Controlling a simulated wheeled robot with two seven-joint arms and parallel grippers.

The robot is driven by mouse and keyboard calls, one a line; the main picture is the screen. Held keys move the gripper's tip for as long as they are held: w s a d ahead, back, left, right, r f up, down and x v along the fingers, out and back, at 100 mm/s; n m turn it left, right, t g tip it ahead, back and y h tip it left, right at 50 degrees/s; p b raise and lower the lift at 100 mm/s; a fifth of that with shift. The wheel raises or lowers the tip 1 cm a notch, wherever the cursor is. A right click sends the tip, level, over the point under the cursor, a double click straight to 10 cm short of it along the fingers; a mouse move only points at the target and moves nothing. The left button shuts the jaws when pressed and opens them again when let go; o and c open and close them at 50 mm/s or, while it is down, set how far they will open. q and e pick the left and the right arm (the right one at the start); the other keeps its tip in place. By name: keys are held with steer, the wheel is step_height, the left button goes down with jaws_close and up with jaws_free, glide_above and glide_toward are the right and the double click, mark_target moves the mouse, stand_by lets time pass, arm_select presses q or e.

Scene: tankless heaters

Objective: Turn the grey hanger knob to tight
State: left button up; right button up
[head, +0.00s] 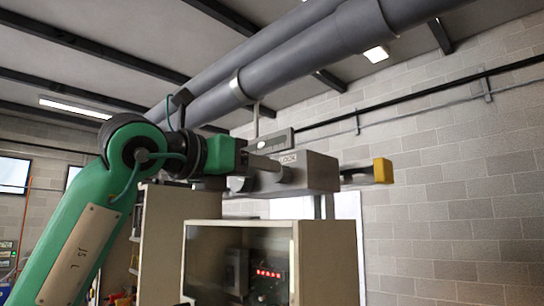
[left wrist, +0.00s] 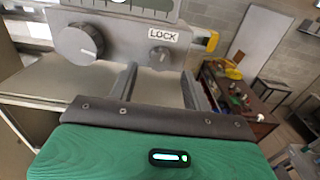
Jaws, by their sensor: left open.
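A grey metal box (head: 318,172) stands above a beige cabinet in the head view. In the left wrist view its front (left wrist: 125,33) carries a large dark grey knob (left wrist: 75,43) with a white pointer mark at left. A small grey knob (left wrist: 159,57) sits under a LOCK label (left wrist: 162,36). I cannot tell which knob is the hanger knob. My left gripper (left wrist: 159,70) is open, its two fingers pointing at the box with the small knob between them in the picture; contact is unclear. My right gripper is not in view.
A yellow-ended handle (head: 383,171) sticks out at the box's right. Below is the beige cabinet (head: 325,255) with an open front and a red display. Large grey pipes (head: 290,55) run overhead. A cluttered workbench (left wrist: 235,105) stands at right in the wrist view.

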mark_target(281, 174)
arm_select(q)
steer(key=p+x, duration=0.1)
steer(key=x, duration=0.2)
steer(key=shift+w+d+r, duration=0.1)
steer(key=shift+w+d, duration=0.05)
steer(key=shift+w, duration=0.1)
steer(key=shift+w+d+p, duration=0.25)
steer(key=shift+d+p, duration=0.05)
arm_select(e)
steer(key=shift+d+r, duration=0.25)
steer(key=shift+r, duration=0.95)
arm_select(q)
steer(key=c, duration=1)
